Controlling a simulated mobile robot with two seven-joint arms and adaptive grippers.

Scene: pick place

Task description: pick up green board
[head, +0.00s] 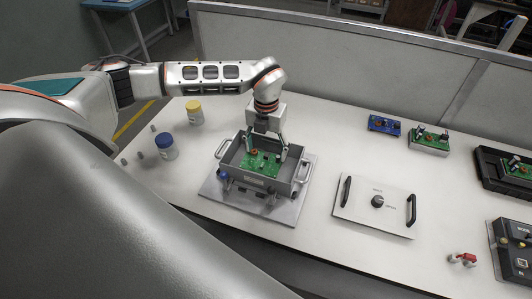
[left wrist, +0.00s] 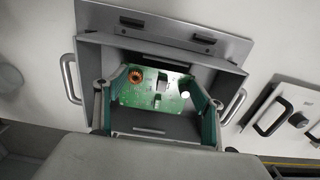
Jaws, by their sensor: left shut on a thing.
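The green board (head: 262,161) is in the grey metal box (head: 298,188), which has a handle at each end. My left gripper (head: 266,152) comes down from above into the box and is shut on the green board, one finger at each end of it. In the left wrist view the green board (left wrist: 156,90) lies between the two fingers (left wrist: 156,100), with a copper coil at its upper left. The box (left wrist: 105,52) surrounds it. I cannot tell whether the board touches the box floor. My right gripper is not in view.
The box stands on a grey plate (head: 288,208). A lid with black handles (head: 362,211) lies to its right. Yellow-capped (head: 194,116) and blue-capped jars (head: 165,150) stand left. A blue board (head: 384,125) and another green board (head: 430,138) are at the back right.

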